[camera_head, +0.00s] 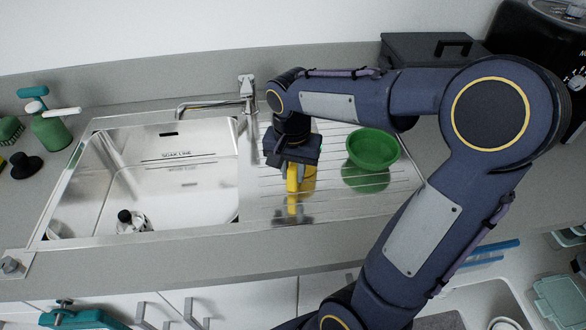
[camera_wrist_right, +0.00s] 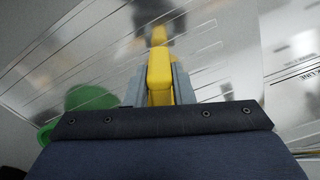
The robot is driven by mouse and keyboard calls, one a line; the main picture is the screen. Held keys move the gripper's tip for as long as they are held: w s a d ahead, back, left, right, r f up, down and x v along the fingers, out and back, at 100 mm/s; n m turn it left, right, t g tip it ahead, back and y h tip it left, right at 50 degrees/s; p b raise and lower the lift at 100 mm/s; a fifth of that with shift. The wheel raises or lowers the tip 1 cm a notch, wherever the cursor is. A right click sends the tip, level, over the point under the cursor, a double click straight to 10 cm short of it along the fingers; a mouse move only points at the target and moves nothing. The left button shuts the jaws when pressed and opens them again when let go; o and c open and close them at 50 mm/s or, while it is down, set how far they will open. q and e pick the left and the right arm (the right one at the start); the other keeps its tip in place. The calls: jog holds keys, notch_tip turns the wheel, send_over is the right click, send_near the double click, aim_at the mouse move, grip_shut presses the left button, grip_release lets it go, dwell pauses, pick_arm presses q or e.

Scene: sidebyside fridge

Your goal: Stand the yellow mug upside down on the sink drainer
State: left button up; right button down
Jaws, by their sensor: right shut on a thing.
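The yellow mug (camera_head: 304,177) is at my right gripper (camera_head: 294,172), over the ribbed sink drainer (camera_head: 268,186). In the right wrist view the yellow mug (camera_wrist_right: 159,74) shows edge-on between the two grey fingers of the gripper (camera_wrist_right: 161,84), which are shut on it. The gripper points down and hides the mug's upper part in the head view. A yellow reflection shows on the metal below the mug. I cannot tell whether the mug touches the drainer or which way up it is. My left gripper is not in view.
A green bowl (camera_head: 373,148) stands on the drainer to the right of the mug. The sink basin (camera_head: 185,185) lies to the left, with a dark-and-light object (camera_head: 132,221) in it. The tap (camera_head: 246,92) rises behind. Green spray bottle (camera_head: 50,130) stands at far left.

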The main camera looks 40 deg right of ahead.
jog(key=shift+f, duration=0.1)
jog(key=c, duration=1.2)
grip_release()
jog(key=shift+o, duration=0.2)
notch_tip(320, 180, up, 8)
jog(key=shift+s+a+f, duration=0.1)
jog(key=shift+a, duration=0.05)
jog(key=s+a+f+n+t+y, duration=0.1)
jog(key=s+a+n, duration=0.2)
jog(key=s, duration=0.1)
jog(key=s+a+f+n+t+y, duration=0.1)
jog(key=s+a+f+n+t, duration=0.1)
jog(key=s, duration=0.3)
jog(key=s+a+f+n+t+y, duration=0.2)
jog(key=s+a+n, duration=0.1)
jog(key=s+a, duration=0.1)
jog(key=shift+s+f+n, duration=0.1)
jog(key=shift+s+n, duration=0.2)
